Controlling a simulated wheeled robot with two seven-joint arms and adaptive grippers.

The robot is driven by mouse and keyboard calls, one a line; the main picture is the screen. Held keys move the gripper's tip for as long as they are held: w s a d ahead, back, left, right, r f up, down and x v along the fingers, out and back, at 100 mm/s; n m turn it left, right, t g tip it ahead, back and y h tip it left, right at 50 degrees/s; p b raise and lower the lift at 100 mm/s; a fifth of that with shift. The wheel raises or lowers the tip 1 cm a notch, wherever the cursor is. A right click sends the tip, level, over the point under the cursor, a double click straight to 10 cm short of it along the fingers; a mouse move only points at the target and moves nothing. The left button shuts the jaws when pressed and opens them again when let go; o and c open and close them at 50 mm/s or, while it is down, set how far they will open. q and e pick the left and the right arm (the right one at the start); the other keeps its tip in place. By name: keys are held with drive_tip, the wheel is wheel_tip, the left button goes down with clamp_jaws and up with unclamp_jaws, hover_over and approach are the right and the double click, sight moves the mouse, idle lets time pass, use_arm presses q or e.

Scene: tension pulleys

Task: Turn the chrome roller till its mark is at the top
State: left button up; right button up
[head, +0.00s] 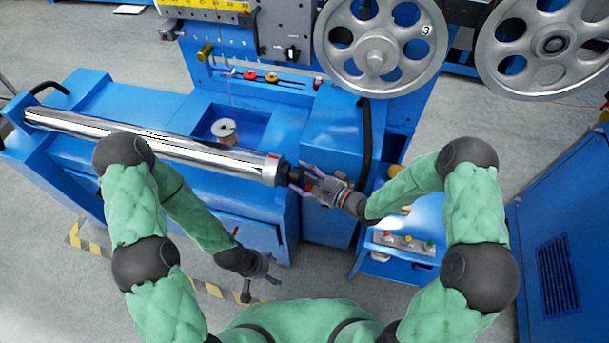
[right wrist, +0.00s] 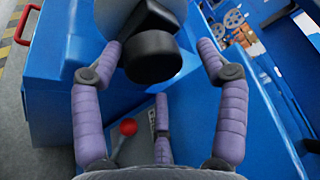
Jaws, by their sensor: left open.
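The chrome roller (head: 150,142) lies across the blue machine in the head view, from the far left to a black shaft end (head: 285,174) at its right. A small red patch (head: 273,157) shows on the collar near that end; I cannot tell if it is the mark. My right gripper (head: 300,182) is at the black end. In the right wrist view, its purple fingers (right wrist: 160,56) are spread on both sides of the black end (right wrist: 152,57), with a gap at the right finger. My left gripper (head: 262,283) is open and empty, low in front of the machine.
Two large spoked wheels (head: 380,45) stand at the upper right. A spool (head: 224,130) sits in a recess behind the roller. A red-knobbed lever (right wrist: 128,127) shows below the fingers in the wrist view.

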drive_tip(key=shift+s, duration=0.1)
drive_tip(key=v, duration=1.2)
